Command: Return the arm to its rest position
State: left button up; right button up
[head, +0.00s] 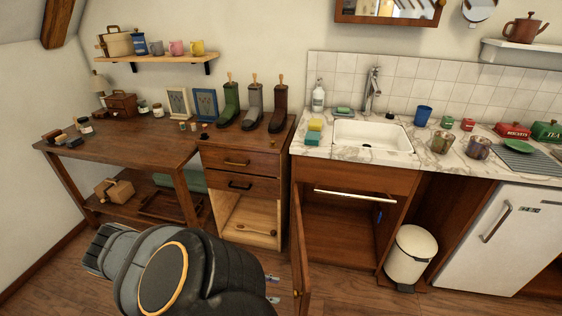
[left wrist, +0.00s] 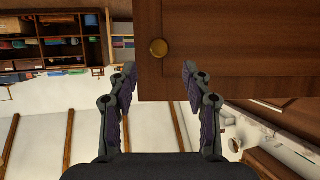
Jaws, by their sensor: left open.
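My left arm (head: 165,275) fills the bottom centre-left of the head view. Its gripper (head: 273,289) shows only in small part, beside the open cabinet door (head: 301,255) under the sink. In the left wrist view the gripper (left wrist: 159,72) is open, its two dark fingers apart with nothing held. Beyond the fingers is a brown wooden door (left wrist: 220,45) with a round brass knob (left wrist: 158,48). The knob shows between the fingertips but is not gripped. I cannot tell whether a finger touches the door. My right gripper is not in view.
The door stands swung out from the sink cabinet (head: 345,215). A white bin (head: 410,255) and a white fridge (head: 495,240) are to the right. The workbench (head: 120,150) and drawer unit (head: 240,170) are behind my arm. Wooden floor (head: 45,290) lies open at lower left.

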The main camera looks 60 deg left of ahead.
pick_arm(q)
jog(key=shift+s, duration=0.1)
dwell(0.5)
jog(key=s+a+f+n+g+y+p, duration=0.35)
jog(key=f+y+p, duration=0.35)
jog(key=f, duration=0.4)
jog(key=s+d+f+g+p, duration=0.1)
jog(key=s+d+f+g, duration=0.2)
jog(key=d, duration=0.6)
jog(key=s+d+f+g+p, duration=0.2)
jog(key=s+d+f+g, duration=0.2)
jog(key=d, duration=0.5)
notch_tip(320, 180, down, 2)
jog(key=shift+s+f+n+h, duration=0.15)
jog(key=shift+s+n+h, duration=0.25)
jog(key=shift+n, duration=0.05)
